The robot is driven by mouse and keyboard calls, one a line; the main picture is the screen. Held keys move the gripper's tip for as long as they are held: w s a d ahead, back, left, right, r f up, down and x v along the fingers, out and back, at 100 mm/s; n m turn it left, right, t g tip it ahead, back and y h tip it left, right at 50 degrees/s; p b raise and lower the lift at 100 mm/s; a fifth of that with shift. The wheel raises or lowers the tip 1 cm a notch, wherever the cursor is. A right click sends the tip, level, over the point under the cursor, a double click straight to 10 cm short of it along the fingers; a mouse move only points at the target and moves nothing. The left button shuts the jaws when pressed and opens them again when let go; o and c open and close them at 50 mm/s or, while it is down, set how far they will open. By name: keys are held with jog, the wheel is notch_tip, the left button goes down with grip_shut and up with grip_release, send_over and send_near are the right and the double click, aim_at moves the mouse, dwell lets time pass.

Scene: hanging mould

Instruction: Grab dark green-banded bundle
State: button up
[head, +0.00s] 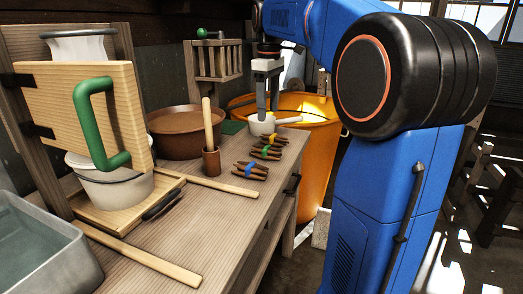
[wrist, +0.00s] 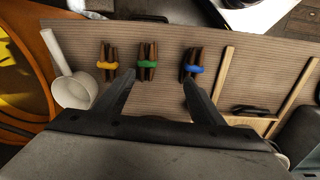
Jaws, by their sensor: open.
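The dark green-banded bundle (head: 266,152) is a small bunch of brown sticks on the wooden bench, between two similar bundles. In the wrist view it (wrist: 148,63) lies ahead of and between my fingertips, nearer the left one. The yellow-banded bundle (wrist: 108,65) is to its left and the blue-banded bundle (wrist: 193,69) to its right. My gripper (head: 267,117) is open and empty. It points down above the far end of the bench, beyond the bundles in the head view. In the wrist view its fingers (wrist: 160,92) are spread wide.
A white dipper (head: 262,126) stands close to my gripper, beside the yellow-banded bundle. A brown bowl (head: 177,145) and a brown cup (head: 211,162) with a wooden stick stand left of the bundles. An orange barrel (head: 318,150) stands beyond the bench's right edge.

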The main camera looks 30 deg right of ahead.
jog(key=w+d, duration=0.2)
jog(key=w, duration=0.1)
send_over(266, 147)
jog(key=shift+n, duration=0.3)
jog(key=f, duration=1.1)
jog(key=shift+s+d, duration=0.1)
jog(key=shift+s, duration=0.2)
jog(key=shift+w+f, duration=0.15)
jog(key=shift+f, duration=1.25)
jog(key=shift+w+f, duration=0.1)
jog(key=shift+f, duration=1.25)
jog(key=shift+c, duration=0.5)
jog(key=c, duration=1.1)
